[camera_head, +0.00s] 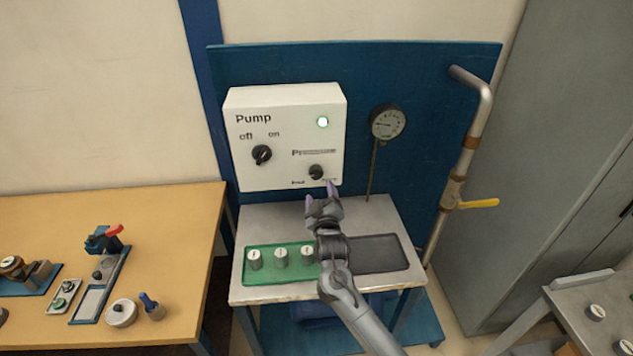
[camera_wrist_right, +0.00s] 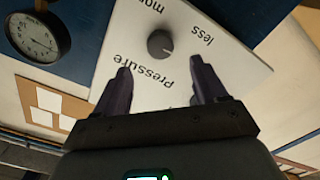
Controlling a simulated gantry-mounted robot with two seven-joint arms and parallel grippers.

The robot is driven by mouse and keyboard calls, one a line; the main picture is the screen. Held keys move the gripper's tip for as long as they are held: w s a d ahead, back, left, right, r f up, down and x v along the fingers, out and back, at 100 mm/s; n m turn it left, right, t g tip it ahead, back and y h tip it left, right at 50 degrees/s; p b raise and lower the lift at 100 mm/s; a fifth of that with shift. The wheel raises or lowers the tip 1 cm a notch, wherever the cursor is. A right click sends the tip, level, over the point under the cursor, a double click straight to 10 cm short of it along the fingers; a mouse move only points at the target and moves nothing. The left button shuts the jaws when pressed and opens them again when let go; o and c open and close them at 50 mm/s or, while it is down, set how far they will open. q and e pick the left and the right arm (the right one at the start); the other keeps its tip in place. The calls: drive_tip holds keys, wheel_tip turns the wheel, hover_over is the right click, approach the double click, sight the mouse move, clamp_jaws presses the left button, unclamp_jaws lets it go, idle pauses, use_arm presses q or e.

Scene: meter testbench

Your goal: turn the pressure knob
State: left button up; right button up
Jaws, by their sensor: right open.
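The pressure knob (camera_head: 316,172) is a small dark round knob low on the right of the white pump box (camera_head: 250,175). In the right wrist view the knob (camera_wrist_right: 160,43) sits between the words "less" and "more", above the word "Pressure". My right gripper (camera_head: 322,193) is just in front of and below the knob in the head view. In the wrist view its two fingers (camera_wrist_right: 163,75) are open and apart, with the knob ahead of the gap and nothing between them. My left gripper is not in view.
A green tray (camera_head: 249,277) with small weights sits below.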

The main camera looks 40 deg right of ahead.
sight(317, 175)
drive_tip(key=b+x, duration=0.1)
drive_tip(key=x, duration=0.7)
drive_tip(key=shift+w+d, duration=0.1)
drive_tip(key=shift+d, duration=0.05)
drive_tip(key=c, duration=1.1)
drive_tip(key=shift+o, duration=0.2)
